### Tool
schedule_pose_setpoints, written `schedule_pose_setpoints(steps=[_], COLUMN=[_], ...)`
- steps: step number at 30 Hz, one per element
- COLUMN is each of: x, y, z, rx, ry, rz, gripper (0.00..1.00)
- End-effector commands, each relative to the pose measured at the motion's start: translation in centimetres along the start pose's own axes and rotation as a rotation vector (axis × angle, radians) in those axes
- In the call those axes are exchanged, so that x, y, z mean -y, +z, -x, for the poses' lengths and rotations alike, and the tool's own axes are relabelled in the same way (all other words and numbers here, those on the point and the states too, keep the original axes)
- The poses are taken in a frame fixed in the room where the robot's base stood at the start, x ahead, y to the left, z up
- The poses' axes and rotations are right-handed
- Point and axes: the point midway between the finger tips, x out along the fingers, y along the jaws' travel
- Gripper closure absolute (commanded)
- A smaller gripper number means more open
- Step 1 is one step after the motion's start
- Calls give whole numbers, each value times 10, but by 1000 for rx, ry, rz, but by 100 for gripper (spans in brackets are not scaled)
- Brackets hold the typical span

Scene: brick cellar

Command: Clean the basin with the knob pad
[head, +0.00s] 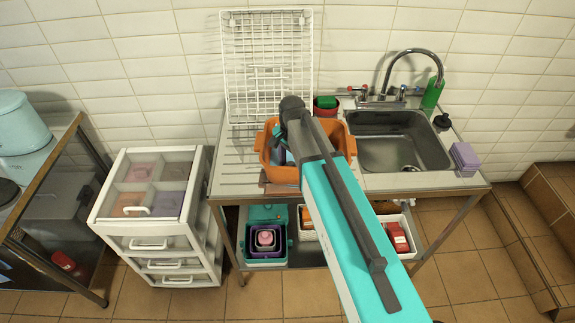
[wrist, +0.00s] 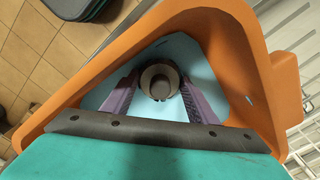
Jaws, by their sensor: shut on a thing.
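The orange basin (head: 338,135) stands on the ribbed drainboard left of the sink. My gripper (wrist: 158,88) reaches down inside it, and my arm hides much of the basin in the head view. In the wrist view the basin's orange wall (wrist: 215,40) surrounds the fingers. The round grey-brown knob of the knob pad (wrist: 159,76) lies between my two purple fingers, which are shut on it. A light blue surface spreads around the knob; I cannot tell whether it is pad or basin floor.
A white wire rack (head: 268,50) stands behind the basin. The steel sink (head: 400,152) with its curved tap (head: 410,52) is to the right. A green bottle (head: 432,95) and lilac sponges (head: 464,158) stand around it. A white drawer unit (head: 150,215) is at left.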

Motion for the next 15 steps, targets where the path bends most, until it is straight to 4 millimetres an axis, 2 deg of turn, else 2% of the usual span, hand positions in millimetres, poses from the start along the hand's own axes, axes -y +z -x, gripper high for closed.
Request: schedule_pose_setpoints(steps=[6,15], x=[-13,-15], y=[-6,-7], z=[0,0], rx=[0,-1], ry=[3,1], rz=[-2,0], gripper=[65,65])
